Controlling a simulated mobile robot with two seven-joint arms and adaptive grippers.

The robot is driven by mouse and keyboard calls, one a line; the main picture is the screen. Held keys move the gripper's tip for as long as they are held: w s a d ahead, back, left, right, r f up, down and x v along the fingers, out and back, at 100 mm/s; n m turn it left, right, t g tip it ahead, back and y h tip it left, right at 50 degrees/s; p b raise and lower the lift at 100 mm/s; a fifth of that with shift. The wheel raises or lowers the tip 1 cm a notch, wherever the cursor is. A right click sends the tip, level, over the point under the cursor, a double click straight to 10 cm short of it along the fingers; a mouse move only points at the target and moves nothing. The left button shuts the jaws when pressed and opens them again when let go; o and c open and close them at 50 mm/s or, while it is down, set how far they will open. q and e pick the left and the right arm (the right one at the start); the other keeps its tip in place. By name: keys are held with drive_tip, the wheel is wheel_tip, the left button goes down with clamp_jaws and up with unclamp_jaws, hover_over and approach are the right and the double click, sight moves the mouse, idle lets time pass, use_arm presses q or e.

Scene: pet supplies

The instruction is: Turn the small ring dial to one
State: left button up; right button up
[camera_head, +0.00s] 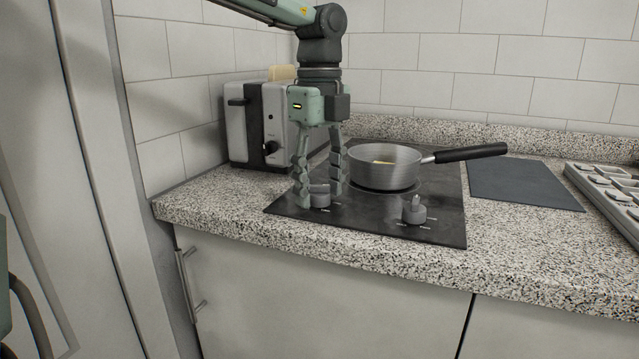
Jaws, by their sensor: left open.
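The black cooktop (370,215) is set on the speckled counter and has two grey dials along its front. The left dial (320,197) is between the fingers of my left gripper (318,200), which points straight down and is open around it. I cannot tell whether the fingers touch the dial. The right dial (414,211) stands free, with its raised grip upright. The markings around both dials are too small to read, so I cannot tell which one belongs to the small ring or where either is set. My right gripper is not in view.
A toaster (257,125) stands behind and left of my left gripper. A dark board (522,184) and a grey tray (604,190) lie to the right. The front counter strip is clear.

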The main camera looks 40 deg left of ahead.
sight(319, 186)
use_arm(q)
wheel_tip(319, 186, up, 12)
idle(0.6)
drive_tip(key=shift+f, duration=0.1)
